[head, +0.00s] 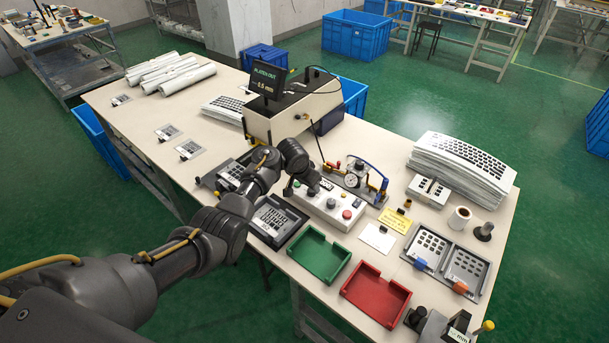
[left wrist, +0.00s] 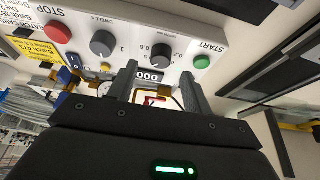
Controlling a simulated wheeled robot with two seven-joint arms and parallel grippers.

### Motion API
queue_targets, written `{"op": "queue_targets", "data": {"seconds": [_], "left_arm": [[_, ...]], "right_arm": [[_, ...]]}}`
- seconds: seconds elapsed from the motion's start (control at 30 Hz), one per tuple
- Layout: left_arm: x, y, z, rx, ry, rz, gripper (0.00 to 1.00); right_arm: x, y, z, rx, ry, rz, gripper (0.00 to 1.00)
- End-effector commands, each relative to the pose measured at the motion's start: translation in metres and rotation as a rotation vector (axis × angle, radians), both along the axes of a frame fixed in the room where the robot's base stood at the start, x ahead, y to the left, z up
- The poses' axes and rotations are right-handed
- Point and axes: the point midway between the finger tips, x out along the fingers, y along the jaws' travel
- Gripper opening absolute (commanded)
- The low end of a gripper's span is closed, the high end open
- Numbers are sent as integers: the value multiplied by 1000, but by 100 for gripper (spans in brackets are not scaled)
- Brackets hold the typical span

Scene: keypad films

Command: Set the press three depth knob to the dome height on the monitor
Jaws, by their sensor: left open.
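My left gripper (head: 312,187) is over the white control box (head: 318,208), its fingers hidden in part by the wrist. In the left wrist view the gripper (left wrist: 160,82) is open and empty, fingers apart below a black scaled knob (left wrist: 160,54) and around a small display (left wrist: 150,76) reading 000. No contact with the knob is visible. The monitor (head: 267,80) reads PLATEN OUT and about 0.5 mm, in small text. My right gripper is not in view.
The box has a green START button (left wrist: 203,62) and a red STOP button (left wrist: 57,32). A dial gauge stand (head: 353,180) stands just behind it. Green (head: 320,254) and red (head: 376,295) trays lie in front. A yellow card (head: 395,220) lies at right.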

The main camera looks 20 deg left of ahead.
Motion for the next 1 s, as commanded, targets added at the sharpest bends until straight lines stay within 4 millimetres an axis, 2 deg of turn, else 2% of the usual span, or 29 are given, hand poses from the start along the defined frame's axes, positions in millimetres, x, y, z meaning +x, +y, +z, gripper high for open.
{"op": "queue_targets", "data": {"seconds": [0.1, 0.2, 0.4, 1.0], "left_arm": [[-8, 2, 24, -2, -5, 1, 50], [-15, 6, 40, -1, -3, 1, 50], [-22, 8, 60, -1, -2, 1, 50], [-25, 10, 61, 3, 1, 1, 50]], "right_arm": [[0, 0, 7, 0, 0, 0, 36], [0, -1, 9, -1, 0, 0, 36], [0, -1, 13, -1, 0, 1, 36], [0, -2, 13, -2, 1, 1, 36]]}}
